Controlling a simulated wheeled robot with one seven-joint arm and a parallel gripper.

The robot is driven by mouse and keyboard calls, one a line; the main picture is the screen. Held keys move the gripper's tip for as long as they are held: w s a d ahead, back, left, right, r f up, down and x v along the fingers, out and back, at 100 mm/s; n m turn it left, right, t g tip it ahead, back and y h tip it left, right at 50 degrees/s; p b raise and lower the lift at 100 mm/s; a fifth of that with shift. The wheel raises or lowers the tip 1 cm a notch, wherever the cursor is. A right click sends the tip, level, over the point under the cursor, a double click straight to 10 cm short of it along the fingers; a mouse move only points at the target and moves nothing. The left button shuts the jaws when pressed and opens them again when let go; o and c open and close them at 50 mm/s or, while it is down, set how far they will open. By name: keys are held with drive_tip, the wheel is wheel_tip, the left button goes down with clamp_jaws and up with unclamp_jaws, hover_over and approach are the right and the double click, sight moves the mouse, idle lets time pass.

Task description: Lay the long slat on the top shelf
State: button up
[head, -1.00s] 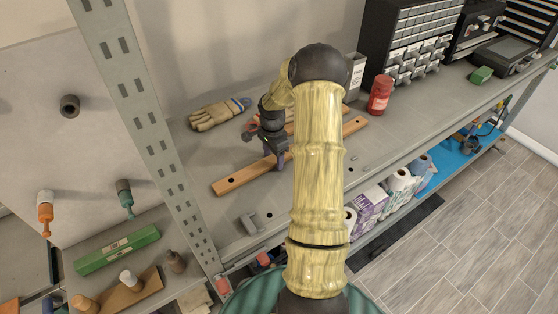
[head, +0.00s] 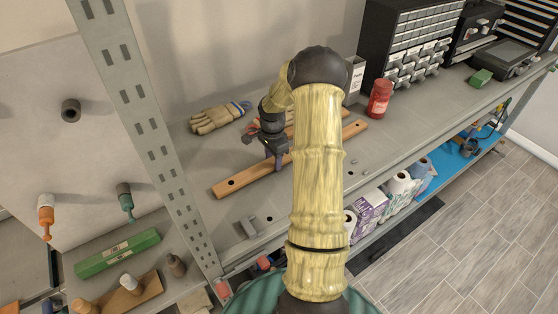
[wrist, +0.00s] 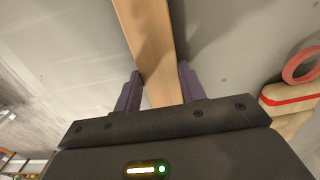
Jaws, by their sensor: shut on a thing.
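The long slat (head: 238,183) is a flat brown wooden strip with dark holes near its ends. In the head view it lies diagonally along the grey shelf (head: 375,150); I cannot tell whether it touches the surface or is just above it. My gripper (head: 276,162) is shut on the slat near its middle, coming from above. In the wrist view the slat (wrist: 148,35) runs between the two purple fingers of my gripper (wrist: 161,85). My arm hides part of the slat's right half in the head view.
A work glove (head: 216,119) lies behind the slat, with a reddish ring (wrist: 303,64) nearby. A red jar (head: 379,99) and a drawer cabinet (head: 415,45) stand to the right. A perforated upright (head: 150,145) is on the left. A grey bracket (head: 250,227) lies in front.

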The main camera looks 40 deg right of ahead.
sight(273, 161)
drive_tip(key=shift+r+p, duration=1.6)
drive_tip(key=shift+r, duration=1.2)
